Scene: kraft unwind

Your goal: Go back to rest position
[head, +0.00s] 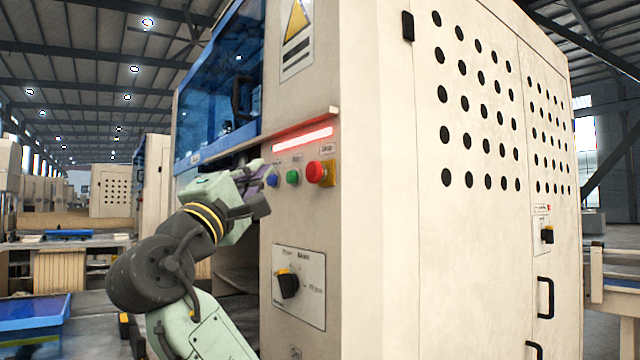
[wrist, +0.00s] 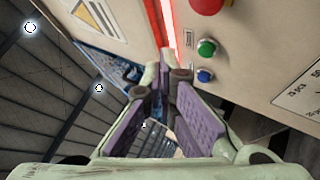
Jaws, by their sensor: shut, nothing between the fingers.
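My gripper (head: 262,190) is raised in front of the cream machine (head: 385,190), close to its button panel. In the wrist view my gripper (wrist: 168,78) has its purple-padded fingers brought together at the tips, with nothing between them. In the head view the fingertips are just left of the blue button (head: 272,180). I cannot tell whether they touch the panel. A green button (head: 292,177) and a red button (head: 315,172) on a yellow base sit to the right. The wrist view also shows the red button (wrist: 207,4), green button (wrist: 207,47) and blue button (wrist: 205,75).
A red light strip (head: 303,139) glows above the buttons, under a protruding ledge. A rotary switch (head: 288,284) is on a plate below. A blue-tinted window (head: 215,90) is at upper left. Workbenches stand at the left, with a blue-topped table (head: 35,318) lower left.

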